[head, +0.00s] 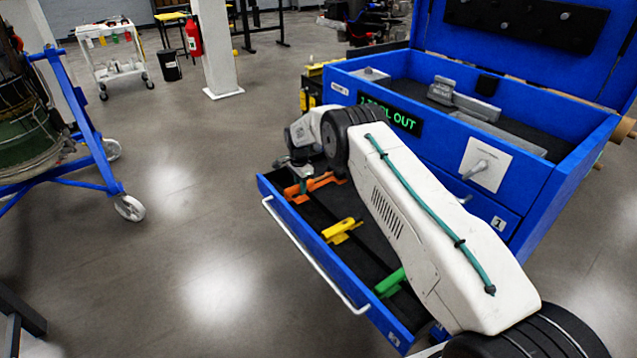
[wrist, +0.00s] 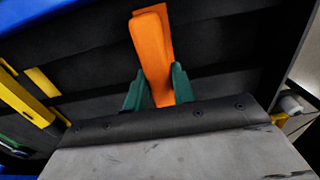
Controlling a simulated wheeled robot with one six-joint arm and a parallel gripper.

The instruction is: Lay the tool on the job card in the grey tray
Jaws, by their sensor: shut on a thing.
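An orange tool (head: 320,183) is at the far left end of the open blue drawer (head: 375,313). My gripper (head: 297,180) reaches down to it from above. In the wrist view its two dark green fingers (wrist: 158,92) are closed on either side of the orange tool (wrist: 153,45), which runs out ahead of them over the dark drawer lining. I cannot tell whether the tool is clear of the drawer floor. Its far side is partly hidden by my wrist. I cannot make out a job card or a grey tray in either view.
A yellow tool (head: 342,230) and a green tool (head: 390,281) lie in the same drawer. The blue chest (head: 540,185) stands behind, its lid up and a sign (head: 390,113) reading "TOOL OUT". A blue wheeled stand (head: 85,150) is at left. The floor between is clear.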

